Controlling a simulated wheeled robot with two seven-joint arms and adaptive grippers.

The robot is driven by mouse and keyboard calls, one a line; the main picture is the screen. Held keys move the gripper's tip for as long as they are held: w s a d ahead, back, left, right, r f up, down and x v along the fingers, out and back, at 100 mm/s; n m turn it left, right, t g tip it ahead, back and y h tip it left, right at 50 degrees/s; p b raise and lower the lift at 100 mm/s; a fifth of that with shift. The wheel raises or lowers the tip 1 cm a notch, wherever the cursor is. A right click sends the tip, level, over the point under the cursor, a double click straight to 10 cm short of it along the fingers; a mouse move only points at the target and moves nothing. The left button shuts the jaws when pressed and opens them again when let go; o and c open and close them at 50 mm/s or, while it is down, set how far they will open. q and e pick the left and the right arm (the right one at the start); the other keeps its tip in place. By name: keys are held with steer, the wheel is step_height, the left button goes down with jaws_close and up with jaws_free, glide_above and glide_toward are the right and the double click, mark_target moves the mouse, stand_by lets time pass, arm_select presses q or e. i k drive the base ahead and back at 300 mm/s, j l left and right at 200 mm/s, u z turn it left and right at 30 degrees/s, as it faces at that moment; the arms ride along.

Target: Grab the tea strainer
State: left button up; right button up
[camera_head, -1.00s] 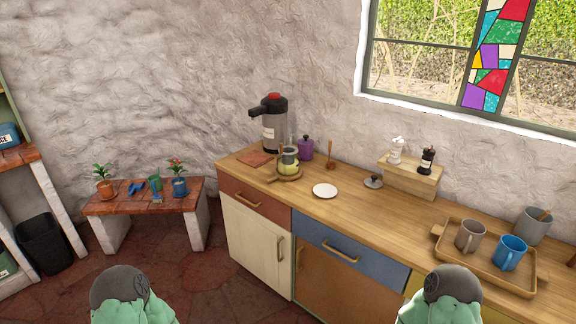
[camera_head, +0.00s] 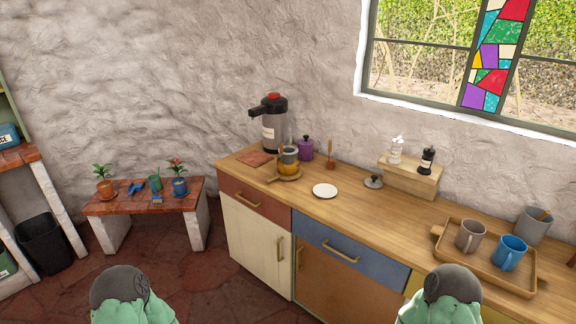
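A small grey cup-shaped piece (camera_head: 290,152), which looks like the tea strainer, sits in the top of a small pot (camera_head: 289,168) with orange contents. The pot stands on a round wooden board (camera_head: 285,178) with a handle, at the left part of the counter. A thin brown stick-like piece shows at the strainer's left side; it is too small to tell what it is. Neither of my grippers is in view; only rounded grey and green parts of my arms show at the bottom edge.
The counter's front middle is clear.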

mark_target(288, 152)
steer(key=i+u, duration=0.25)
steer(key=i, duration=0.15)
steer(key=i+l+u, duration=0.5)
steer(key=i, duration=0.25)
steer(key=j, duration=0.1)
